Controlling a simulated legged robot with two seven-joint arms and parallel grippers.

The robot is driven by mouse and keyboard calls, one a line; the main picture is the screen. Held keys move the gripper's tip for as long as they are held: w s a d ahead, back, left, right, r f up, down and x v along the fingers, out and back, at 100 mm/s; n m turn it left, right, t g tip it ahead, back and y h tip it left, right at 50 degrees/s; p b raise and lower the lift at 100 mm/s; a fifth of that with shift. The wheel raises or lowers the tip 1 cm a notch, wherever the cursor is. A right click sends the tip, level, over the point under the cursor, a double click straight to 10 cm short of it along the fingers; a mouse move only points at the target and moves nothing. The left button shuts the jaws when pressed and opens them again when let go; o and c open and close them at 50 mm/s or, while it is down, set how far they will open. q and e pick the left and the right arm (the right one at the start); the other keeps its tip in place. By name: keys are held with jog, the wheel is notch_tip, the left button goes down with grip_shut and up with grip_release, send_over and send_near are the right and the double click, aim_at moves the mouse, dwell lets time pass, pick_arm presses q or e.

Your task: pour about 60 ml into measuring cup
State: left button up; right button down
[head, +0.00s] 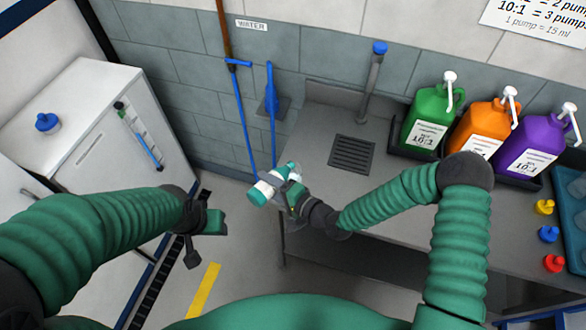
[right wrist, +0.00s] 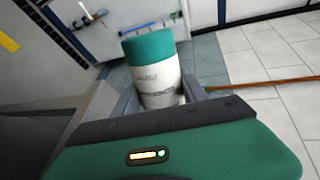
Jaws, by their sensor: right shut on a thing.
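My right gripper (head: 282,190) is shut on a white container with a teal end (head: 262,191), near the left end of the grey counter. In the right wrist view the container (right wrist: 155,75) sits between the fingers, its teal end pointing away from the gripper and its label too small to read. The container is tilted in the head view. My left gripper (head: 204,232) hangs over the floor at left, apart from everything; its finger gap is not clear. I cannot make out a measuring cup for certain.
Green (head: 429,120), orange (head: 482,126) and purple (head: 534,142) pump jugs stand at the counter's back right. Yellow (head: 544,207), blue (head: 549,234) and red (head: 554,263) caps lie beside a blue tray (head: 566,190). A drain grate (head: 352,154) is mid-counter. A white cabinet (head: 85,125) stands left.

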jog(key=shift+r+m, duration=0.3)
jog(key=shift+r, duration=0.05)
dwell(1.4)
jog(key=shift+s+a+f, duration=0.1)
jog(key=shift+f, duration=0.4)
jog(key=shift+s+f+n, duration=0.1)
jog(key=shift+f+n, duration=0.05)
jog(key=shift+n, duration=1.05)
jog(key=shift+f+n+t+h+b, duration=0.3)
jog(key=shift+f+n+t+b, duration=0.1)
jog(key=shift+f+b, duration=0.2)
jog(key=shift+w+r, duration=0.15)
jog(key=shift+w, duration=0.05)
